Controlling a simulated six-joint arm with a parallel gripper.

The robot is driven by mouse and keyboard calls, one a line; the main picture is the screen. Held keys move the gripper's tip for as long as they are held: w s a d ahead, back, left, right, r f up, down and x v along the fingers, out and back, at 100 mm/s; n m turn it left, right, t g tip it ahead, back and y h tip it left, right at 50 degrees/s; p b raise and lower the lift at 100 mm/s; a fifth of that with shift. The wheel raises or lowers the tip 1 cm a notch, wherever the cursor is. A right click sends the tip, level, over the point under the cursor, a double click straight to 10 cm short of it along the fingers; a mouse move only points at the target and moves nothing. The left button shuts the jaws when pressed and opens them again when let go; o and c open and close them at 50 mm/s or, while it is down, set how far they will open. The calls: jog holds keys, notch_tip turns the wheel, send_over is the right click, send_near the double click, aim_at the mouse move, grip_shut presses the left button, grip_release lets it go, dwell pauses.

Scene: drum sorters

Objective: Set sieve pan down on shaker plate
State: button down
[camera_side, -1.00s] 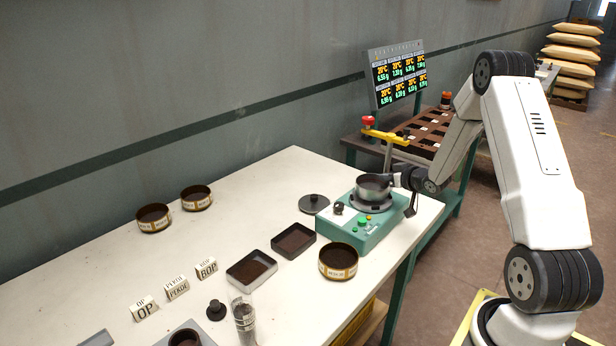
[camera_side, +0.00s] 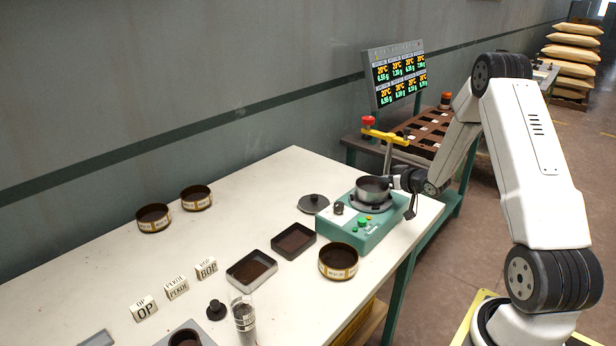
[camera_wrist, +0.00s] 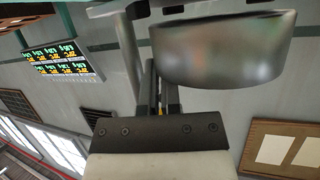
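The sieve pan (camera_side: 373,191), a round grey metal pan, is level over the round grey shaker plate (camera_side: 370,206) on top of the green shaker (camera_side: 362,233). Its underside is at or just above the plate; I cannot tell whether they touch. My gripper (camera_side: 394,182) is at the pan's right side, its narrow fingers closed together at the pan's wall. In the wrist view the pan (camera_wrist: 225,50) fills the upper right, and my gripper's fingers (camera_wrist: 158,85) reach up beside its left edge. The exact grip on the rim is partly hidden.

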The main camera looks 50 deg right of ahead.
jog(key=shift+f, duration=0.55)
jog(key=c, duration=0.7)
grip_release()
jog(key=shift+c, duration=0.2)
jog(key=shift+s, duration=0.1)
jog(key=v, duration=0.7)
jog(key=shift+s+a+r, duration=0.15)
jog(key=shift+s+a, duration=0.05)
jog(key=shift+s, duration=0.05)
jog(key=shift+w, duration=0.1)
